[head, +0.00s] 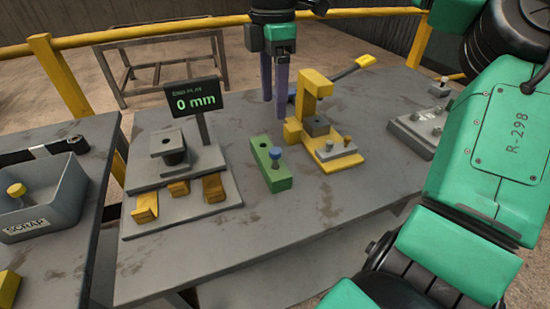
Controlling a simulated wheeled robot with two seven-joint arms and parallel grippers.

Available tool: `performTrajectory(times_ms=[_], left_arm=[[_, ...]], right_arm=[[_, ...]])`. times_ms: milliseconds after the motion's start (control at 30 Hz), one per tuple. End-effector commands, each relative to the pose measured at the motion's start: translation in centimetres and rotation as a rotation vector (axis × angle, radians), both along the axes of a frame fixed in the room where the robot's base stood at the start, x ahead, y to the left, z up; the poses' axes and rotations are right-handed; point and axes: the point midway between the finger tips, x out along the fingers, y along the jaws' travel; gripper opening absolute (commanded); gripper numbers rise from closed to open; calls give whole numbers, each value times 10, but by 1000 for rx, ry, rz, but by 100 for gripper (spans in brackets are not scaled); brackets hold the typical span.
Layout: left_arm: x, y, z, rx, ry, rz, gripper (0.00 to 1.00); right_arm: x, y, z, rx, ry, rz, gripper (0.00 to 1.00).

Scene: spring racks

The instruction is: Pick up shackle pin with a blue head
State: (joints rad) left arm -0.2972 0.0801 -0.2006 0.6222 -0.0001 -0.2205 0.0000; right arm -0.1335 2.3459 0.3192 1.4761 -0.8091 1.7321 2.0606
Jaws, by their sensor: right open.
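The shackle pin with a blue head (275,152) stands upright in a green block (272,179) near the middle of the grey table. Its blue head is up and a short piece of shaft shows above the block. My right gripper (274,106) points down from the top of the picture, with two dark purple fingers. It is open and empty. In the picture its fingertips are just above the pin, apart from it; their exact height is hard to tell. My left gripper is not in view.
A yellow press (311,95) with a lever stands close right of the gripper. Left is a grey fixture (219,201) with yellow blocks and a "0 mm" display (192,97). A scrap bin (69,191) stands far left. The table front is clear.

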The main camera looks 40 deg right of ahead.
Motion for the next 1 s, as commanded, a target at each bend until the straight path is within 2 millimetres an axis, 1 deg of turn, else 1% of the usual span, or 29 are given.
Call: performTrajectory(times_ms=[33,67,167,200,300,400,533,633,700,800,967,1000], left_arm=[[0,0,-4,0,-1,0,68],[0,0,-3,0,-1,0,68],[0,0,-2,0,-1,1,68],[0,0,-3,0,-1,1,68],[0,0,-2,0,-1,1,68],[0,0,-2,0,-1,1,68],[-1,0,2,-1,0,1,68],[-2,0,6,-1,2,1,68],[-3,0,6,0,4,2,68],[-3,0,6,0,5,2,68],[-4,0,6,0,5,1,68],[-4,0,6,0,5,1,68]], right_arm=[[0,0,-8,1,1,1,69],[0,0,-12,2,2,1,69],[-1,0,-34,4,4,3,69],[-1,0,-45,4,4,2,69],[-1,0,-70,4,4,2,69],[0,0,-85,2,3,1,69],[1,-3,-101,3,3,1,69],[3,-7,-120,5,5,0,69],[3,-8,-134,3,3,-1,69],[3,-8,-142,1,0,0,69],[4,-8,-143,0,-1,-1,69],[4,-8,-143,0,-1,-1,62]])
